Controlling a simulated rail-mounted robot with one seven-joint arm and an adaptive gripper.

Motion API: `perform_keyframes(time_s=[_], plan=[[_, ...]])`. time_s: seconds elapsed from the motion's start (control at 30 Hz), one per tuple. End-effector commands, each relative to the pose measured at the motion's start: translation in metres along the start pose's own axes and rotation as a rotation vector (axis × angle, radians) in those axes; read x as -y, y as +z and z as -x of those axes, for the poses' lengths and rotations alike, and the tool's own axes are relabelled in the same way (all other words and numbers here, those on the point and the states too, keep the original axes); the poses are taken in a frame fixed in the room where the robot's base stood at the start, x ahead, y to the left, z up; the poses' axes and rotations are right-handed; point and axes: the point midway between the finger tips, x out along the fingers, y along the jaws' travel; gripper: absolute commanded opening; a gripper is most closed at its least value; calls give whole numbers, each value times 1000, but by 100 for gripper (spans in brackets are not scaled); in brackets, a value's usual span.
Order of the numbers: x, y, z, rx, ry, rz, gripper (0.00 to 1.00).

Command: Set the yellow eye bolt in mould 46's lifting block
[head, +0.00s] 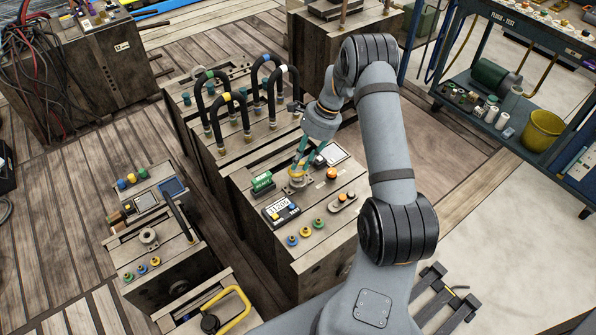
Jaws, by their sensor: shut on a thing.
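My gripper (299,170), with teal fingers, points down over the top of the middle mould (270,180). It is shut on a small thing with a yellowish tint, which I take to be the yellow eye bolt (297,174). The fingers hide most of it. Directly under it is a pale round seat, likely the lifting block (298,182), on the mould's top. I cannot tell whether the bolt is in the seat or just above it. No number 46 is readable on any mould.
Around the gripper on the same top stand a green module (262,182), a display box (281,210), an orange knob (331,173) and coloured fittings (305,232). Looped hoses (228,110) rise behind. Another mould (150,262) stands at left, a flush-test cart (515,115) at right.

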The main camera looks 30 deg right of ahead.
Motion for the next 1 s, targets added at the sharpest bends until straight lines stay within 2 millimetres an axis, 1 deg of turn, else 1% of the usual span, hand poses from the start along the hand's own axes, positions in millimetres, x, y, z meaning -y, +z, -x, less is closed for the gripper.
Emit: perform_keyframes(time_s=[0.03, 0.2, 0.63, 1.0], plan=[[5, -1, 2, -4, -14, 4, 10], [6, -2, 3, -6, -18, 5, 0], [8, -2, 6, -5, -24, 3, 0], [7, 5, 23, -5, -22, 3, 0]])
